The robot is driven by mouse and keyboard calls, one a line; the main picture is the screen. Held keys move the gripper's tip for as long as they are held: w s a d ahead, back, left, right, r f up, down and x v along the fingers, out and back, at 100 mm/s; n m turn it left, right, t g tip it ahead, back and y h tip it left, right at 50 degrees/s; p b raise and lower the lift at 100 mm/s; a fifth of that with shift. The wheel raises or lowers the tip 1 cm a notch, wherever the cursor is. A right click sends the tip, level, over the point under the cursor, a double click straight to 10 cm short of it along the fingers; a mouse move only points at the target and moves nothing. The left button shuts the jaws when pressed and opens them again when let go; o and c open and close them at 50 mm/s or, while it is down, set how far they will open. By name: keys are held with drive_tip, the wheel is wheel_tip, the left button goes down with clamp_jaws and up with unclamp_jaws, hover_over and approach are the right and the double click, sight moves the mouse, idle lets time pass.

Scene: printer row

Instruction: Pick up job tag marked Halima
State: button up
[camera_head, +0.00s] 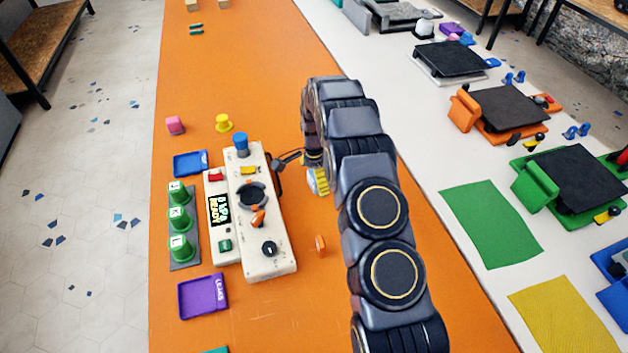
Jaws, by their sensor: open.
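I cannot make out the name Halima on anything in view. A small yellow-and-white striped piece (318,181) shows below my wrist; I cannot tell whether it is a tag or part of my arm. My gripper (284,160) is open, near the right edge of the pale control box (264,237). The arm and the box hide part of it, and nothing shows clearly between its fingers.
Several printers (505,108) line the white bench on the right.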

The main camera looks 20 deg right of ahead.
wheel_tip(320, 180, down, 2)
drive_tip(key=shift+f, duration=0.1)
drive_tip(key=c, duration=1)
